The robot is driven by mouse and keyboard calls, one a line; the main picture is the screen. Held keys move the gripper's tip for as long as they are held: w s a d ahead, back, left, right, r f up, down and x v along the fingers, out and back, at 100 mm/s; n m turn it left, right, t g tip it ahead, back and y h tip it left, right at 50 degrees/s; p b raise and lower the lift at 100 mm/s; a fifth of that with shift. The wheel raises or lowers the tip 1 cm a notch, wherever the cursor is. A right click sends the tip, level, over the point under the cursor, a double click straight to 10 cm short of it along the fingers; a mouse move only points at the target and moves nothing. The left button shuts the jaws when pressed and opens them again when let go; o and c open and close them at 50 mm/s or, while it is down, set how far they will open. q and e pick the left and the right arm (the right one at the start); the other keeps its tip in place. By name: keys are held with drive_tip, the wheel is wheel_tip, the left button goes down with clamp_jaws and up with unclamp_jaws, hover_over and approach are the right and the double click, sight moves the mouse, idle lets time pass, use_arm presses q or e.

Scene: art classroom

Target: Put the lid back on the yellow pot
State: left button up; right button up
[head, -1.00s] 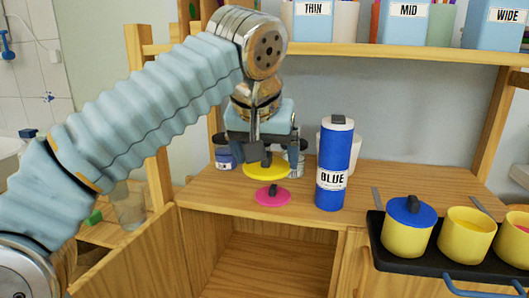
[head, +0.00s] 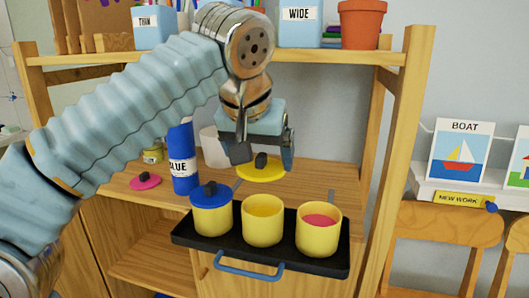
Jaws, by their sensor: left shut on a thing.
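My left gripper (head: 262,156) is shut on the yellow lid (head: 262,174) with its dark knob. It holds the lid level, above and behind the pots in the picture. The middle pot (head: 262,226) is open with yellow inside. The right pot (head: 319,232) is open with pinkish red inside. The left pot (head: 212,216) wears a blue lid (head: 211,193). All three pots have yellow bodies. The pink lid (head: 145,181) lies on the wooden surface at left. My right gripper is not in view.
The pots stand on a black tray (head: 185,236) with a blue handle (head: 247,272). A blue bottle (head: 183,165) stands behind the left pot. A shelf (head: 330,56) with labelled bins and a terracotta pot (head: 360,24) is above. A wooden post (head: 392,150) rises at right.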

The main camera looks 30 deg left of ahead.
use_arm(q)
drive_tip(key=shift+d+f, duration=0.1)
drive_tip(key=shift+d, duration=0.05)
drive_tip(key=shift+f, duration=0.65)
wheel_tip(320, 180, down, 5)
drive_tip(key=b, duration=0.4)
drive_tip(key=shift+r, duration=0.1)
idle(0.6)
drive_tip(key=shift+f, duration=0.2)
idle(1.0)
drive_tip(key=o, duration=0.7)
drive_tip(key=shift+o, duration=0.2)
drive_tip(key=shift+p, duration=0.3)
